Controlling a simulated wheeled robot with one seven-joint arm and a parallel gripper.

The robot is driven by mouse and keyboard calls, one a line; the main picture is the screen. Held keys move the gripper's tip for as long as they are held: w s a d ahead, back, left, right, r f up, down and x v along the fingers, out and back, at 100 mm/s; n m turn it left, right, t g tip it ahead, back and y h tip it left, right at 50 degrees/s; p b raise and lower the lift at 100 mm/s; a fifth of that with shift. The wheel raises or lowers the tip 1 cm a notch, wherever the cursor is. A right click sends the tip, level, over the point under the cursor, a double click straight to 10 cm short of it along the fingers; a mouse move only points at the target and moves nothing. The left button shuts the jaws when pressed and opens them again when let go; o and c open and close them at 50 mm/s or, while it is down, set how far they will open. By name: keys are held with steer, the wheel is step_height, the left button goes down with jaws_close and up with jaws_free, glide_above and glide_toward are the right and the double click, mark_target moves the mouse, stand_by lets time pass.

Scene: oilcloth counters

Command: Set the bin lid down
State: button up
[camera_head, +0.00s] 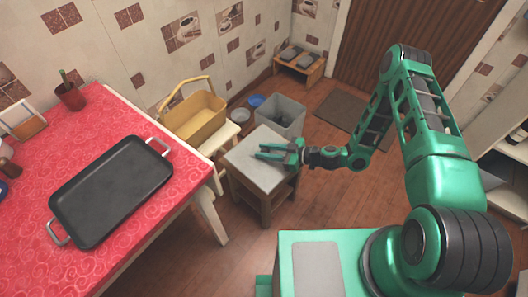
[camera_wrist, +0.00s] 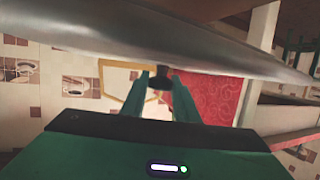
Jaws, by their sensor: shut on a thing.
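My gripper (camera_head: 262,151) is low over a small stool (camera_head: 265,205) in the head view, its fingers lying level above the grey top. In the wrist view the gripper (camera_wrist: 160,84) is shut on the dark knob (camera_wrist: 160,77) of the bin lid. The lid (camera_wrist: 150,42) is a smooth grey panel across the top of that view, with the picture turned over. In the head view I cannot tell the lid from the stool's grey top, nor whether the two touch. The grey bin (camera_head: 292,127) stands open on the floor behind the stool.
A yellow basket (camera_head: 194,118) with a raised handle sits on a pale bench left of the stool. A blue bowl (camera_head: 256,100) and a grey bowl (camera_head: 240,115) are near the bin. A red-covered counter (camera_head: 115,105) with a black tray (camera_head: 112,190) fills the left.

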steer(key=w+f, duration=0.2)
steer(key=w, duration=0.1)
steer(key=w+f, duration=0.1)
steer(key=w, duration=0.1)
steer(key=shift+w+a+f, duration=0.15)
steer(key=shift+w, duration=0.1)
steer(key=shift+f, duration=2)
steer(key=o, duration=1.2)
steer(key=shift+c, duration=0.2)
steer(key=v, duration=1.2)
